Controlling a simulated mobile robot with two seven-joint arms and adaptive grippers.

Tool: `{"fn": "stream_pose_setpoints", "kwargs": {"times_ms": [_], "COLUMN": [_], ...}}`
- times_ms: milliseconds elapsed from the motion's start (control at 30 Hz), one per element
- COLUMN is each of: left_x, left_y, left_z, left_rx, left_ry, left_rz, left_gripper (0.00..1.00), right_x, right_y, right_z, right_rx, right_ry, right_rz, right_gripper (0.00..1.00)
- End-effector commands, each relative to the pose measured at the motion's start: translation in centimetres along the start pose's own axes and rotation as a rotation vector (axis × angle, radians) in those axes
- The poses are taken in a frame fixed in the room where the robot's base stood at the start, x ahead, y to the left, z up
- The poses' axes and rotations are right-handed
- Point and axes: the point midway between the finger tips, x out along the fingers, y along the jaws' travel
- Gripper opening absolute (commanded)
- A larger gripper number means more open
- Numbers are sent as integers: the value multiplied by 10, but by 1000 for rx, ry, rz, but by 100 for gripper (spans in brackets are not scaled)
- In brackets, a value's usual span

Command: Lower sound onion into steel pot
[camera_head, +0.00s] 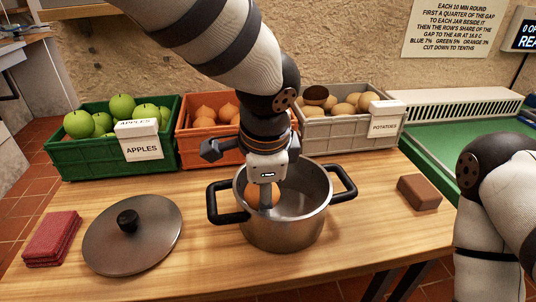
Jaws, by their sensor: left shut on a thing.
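The steel pot (282,232) stands open on the wooden table, with a black handle on each side. My left gripper (264,189) reaches down from above into the pot's mouth, near its left inner wall. It is shut on an orange-brown onion (262,195), which sits at about rim height or a little below. The fingers partly hide the onion, and I cannot tell whether it touches the pot. My right arm shows at the right edge, but its gripper is out of view.
A pot lid (132,240) and a red folded cloth (52,238) lie left of the pot. A brown block (419,193) lies to the right. Behind stand a green apple crate (85,158), an orange crate (190,148) of onions and a grey potato crate (340,132).

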Motion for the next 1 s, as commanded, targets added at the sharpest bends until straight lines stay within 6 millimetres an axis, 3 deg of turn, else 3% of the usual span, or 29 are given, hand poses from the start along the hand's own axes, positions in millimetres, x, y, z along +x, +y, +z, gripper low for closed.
{"fn": "stream_pose_setpoints", "kwargs": {"times_ms": [800, 833, 933, 1000], "left_x": [2, 2, 2, 2], "left_y": [0, 0, 0, 0], "left_z": [0, 0, 0, 0], "left_rx": [0, 0, 0, 0], "left_ry": [1, 1, 1, 1], "left_rz": [-1, -1, -1, -1], "left_gripper": [19, 52, 73, 73], "right_x": [0, 0, 0, 0], "right_y": [0, 0, 0, 0], "right_z": [0, 0, 0, 0], "right_rx": [0, 0, 0, 0], "right_ry": [0, 0, 0, 0], "right_rz": [0, 0, 0, 0], "right_gripper": [50, 50, 50, 50]}}
